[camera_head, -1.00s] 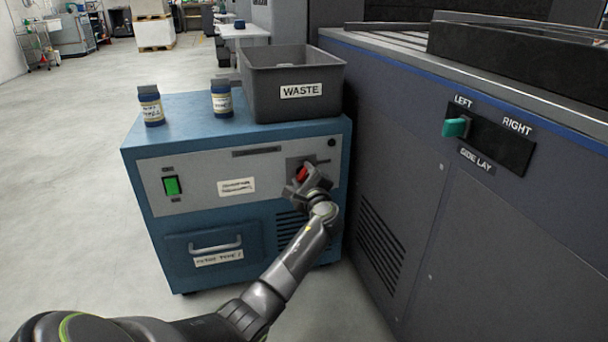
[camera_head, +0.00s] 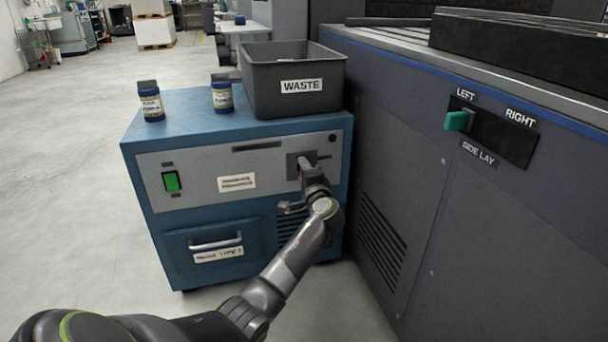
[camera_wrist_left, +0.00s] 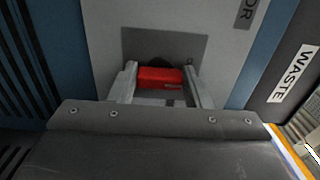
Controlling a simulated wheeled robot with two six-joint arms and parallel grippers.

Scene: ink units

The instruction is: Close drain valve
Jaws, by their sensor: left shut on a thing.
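The drain valve has a red handle (camera_wrist_left: 160,78) on a dark grey plate (camera_wrist_left: 185,45), seen in the left wrist view. The plate also shows in the head view (camera_head: 294,164), on the right of the blue unit's grey front panel. My left gripper (camera_wrist_left: 163,84) has one finger on each side of the red handle and is shut on it. In the head view my left gripper (camera_head: 311,178) is in front of the plate and hides the handle. My right gripper is not in view.
A grey WASTE bin (camera_head: 262,92) and two blue-labelled jars (camera_head: 151,103) stand on the blue unit (camera_head: 190,106). A large dark machine (camera_head: 390,130) with a green side lay lever (camera_head: 456,121) closely flanks it on the right. The floor at left is clear.

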